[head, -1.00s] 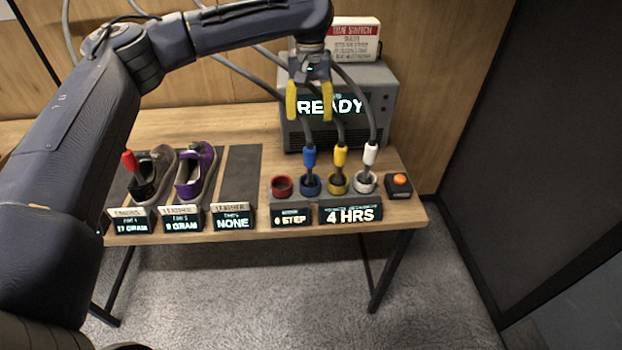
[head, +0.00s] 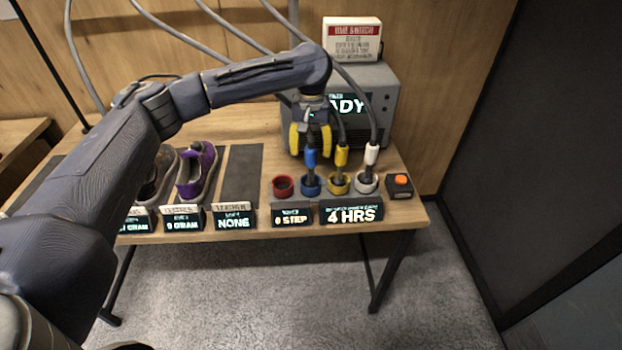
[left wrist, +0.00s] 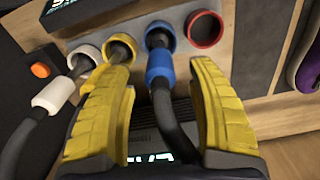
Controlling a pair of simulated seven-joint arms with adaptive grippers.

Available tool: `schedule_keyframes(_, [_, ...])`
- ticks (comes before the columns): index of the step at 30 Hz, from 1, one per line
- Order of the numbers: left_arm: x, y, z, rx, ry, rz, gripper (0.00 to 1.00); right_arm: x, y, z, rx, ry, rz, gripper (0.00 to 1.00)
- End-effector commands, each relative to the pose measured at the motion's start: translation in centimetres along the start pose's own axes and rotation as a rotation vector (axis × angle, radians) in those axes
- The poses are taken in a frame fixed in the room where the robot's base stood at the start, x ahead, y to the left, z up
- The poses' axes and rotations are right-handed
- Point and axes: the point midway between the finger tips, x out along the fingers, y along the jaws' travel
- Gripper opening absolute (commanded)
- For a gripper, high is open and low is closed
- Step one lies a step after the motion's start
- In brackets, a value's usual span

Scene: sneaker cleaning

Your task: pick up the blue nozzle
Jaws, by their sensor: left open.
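The blue nozzle (head: 311,158) stands upright in its blue holder ring (head: 311,186), with a grey hose rising from its top. My left gripper (head: 312,150) is open, its yellow fingers pointing down around the upper part of the nozzle and its hose. In the left wrist view the blue nozzle (left wrist: 160,68) and its hose lie between the two open fingers (left wrist: 155,85), with no clear contact. My right gripper is in neither view.
Beside it stand a yellow nozzle (head: 342,156), a white nozzle (head: 371,155) and an empty red ring (head: 283,186). An orange button (head: 400,180) is at the right. Behind is a grey machine (head: 385,95). Shoes (head: 197,170) stand left; a dark mat (head: 241,170) is bare.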

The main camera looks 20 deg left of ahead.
Motion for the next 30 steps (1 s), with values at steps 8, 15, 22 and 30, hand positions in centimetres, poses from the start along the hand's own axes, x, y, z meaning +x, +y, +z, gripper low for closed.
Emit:
schedule_keyframes(8, [3.2, 0.0, 0.1, -0.001, -0.002, 0.0, 0.58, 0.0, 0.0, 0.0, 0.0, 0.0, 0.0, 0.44])
schedule_keyframes(15, [4.0, 0.0, 0.0, -0.001, 0.0, 0.0, 0.58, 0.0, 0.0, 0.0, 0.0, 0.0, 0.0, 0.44])
schedule_keyframes(22, [4.0, 0.0, 0.0, -0.001, 0.0, 0.0, 0.55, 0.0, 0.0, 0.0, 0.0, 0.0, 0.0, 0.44])
schedule_keyframes(30, [4.0, 0.0, 0.0, 0.0, 0.0, 0.0, 0.24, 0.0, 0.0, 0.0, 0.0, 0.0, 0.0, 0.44])
